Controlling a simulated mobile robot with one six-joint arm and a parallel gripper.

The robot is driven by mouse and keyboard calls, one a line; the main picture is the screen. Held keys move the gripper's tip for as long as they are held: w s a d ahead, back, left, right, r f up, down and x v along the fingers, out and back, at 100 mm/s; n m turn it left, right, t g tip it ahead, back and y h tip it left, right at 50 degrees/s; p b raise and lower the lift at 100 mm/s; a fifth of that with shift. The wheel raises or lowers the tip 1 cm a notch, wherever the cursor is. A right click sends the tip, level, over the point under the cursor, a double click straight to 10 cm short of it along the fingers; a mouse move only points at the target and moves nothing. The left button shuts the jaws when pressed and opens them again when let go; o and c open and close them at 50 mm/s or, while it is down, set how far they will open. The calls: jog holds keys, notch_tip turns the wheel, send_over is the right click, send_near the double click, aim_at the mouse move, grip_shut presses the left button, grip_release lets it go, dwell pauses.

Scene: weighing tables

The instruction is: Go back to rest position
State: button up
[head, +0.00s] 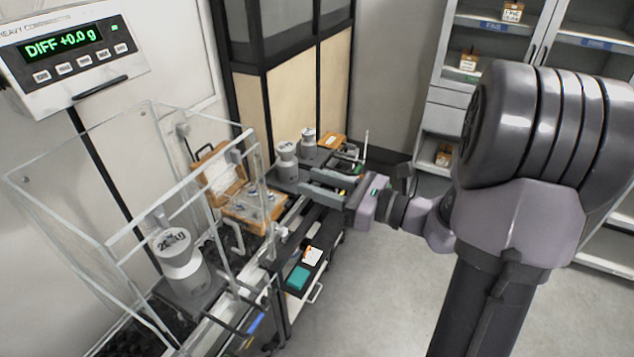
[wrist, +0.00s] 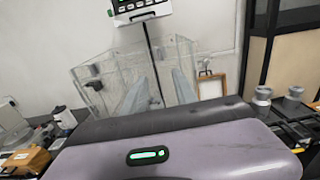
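My gripper (head: 312,181) reaches left from my arm at the middle of the head view, above the dark cart. Its two fingers are apart, with nothing visible between them. In the wrist view the fingers of my gripper (wrist: 158,88) also stand apart and look empty. Behind them are the glass enclosure (wrist: 92,88) and the scale display (wrist: 140,8).
The glass enclosure (head: 125,225) holds a steel weight (head: 180,262) at left. The display (head: 68,50) reads DIFF +0.0 g. An open wooden case (head: 222,176) and two weights (head: 287,158) sit near my gripper. A shelf cabinet (head: 440,97) stands behind; floor (head: 375,290) is clear.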

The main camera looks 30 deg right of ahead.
dwell(0.3)
jog(key=s+a+f+n+g+y+b, duration=0.1)
jog(key=s+a+f+n+g+b, duration=0.1)
jog(key=s+a+n+g, duration=0.4)
jog(key=s+a+f+n+g+b, duration=0.1)
jog(key=a+f+n+g+b, duration=0.15)
jog(key=a, duration=0.55)
jog(key=s+a+f+n+g+h+b, duration=0.2)
jog(key=s+f+n+h, duration=0.1)
jog(key=s+f+n, duration=0.15)
jog(key=s+a+f+n+g+h+b, duration=0.1)
jog(key=s+a+f+n+h+b, duration=0.15)
jog(key=s+n, duration=0.35)
jog(key=d+n+t+h, duration=0.1)
jog(key=s+d+n+h+b, duration=0.1)
jog(key=d+n, duration=0.1)
jog(key=d+n+t+h+b, duration=0.1)
jog(key=n+h, duration=0.1)
jog(key=shift+s+d+r+t, duration=0.1)
jog(key=shift+s+d+t, duration=0.05)
jog(key=shift+s+t, duration=0.2)
